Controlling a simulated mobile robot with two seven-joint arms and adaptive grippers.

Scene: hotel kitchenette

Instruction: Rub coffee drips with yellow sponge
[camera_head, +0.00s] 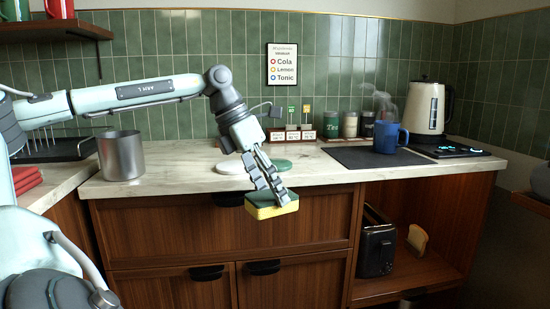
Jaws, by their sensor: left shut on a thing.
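My left gripper (279,196) reaches in from the left and points down in front of the counter's front edge. It is shut on the yellow sponge (265,211), which has a green upper layer and a yellow lower layer. The sponge appears in front of the upper drawer front, and its fingers hide part of its top. I cannot make out any coffee drips on the pale marble counter (190,170). A blue mug (388,138), with steam above it, stands on a dark mat (350,158). My right gripper does not show.
A metal canister (121,157) stands at the counter's left. A white disc (233,168) and a green disc (282,165) lie behind my gripper. Several jars and a cream kettle (427,107) stand at the back. A toaster (376,246) sits in the open shelf below.

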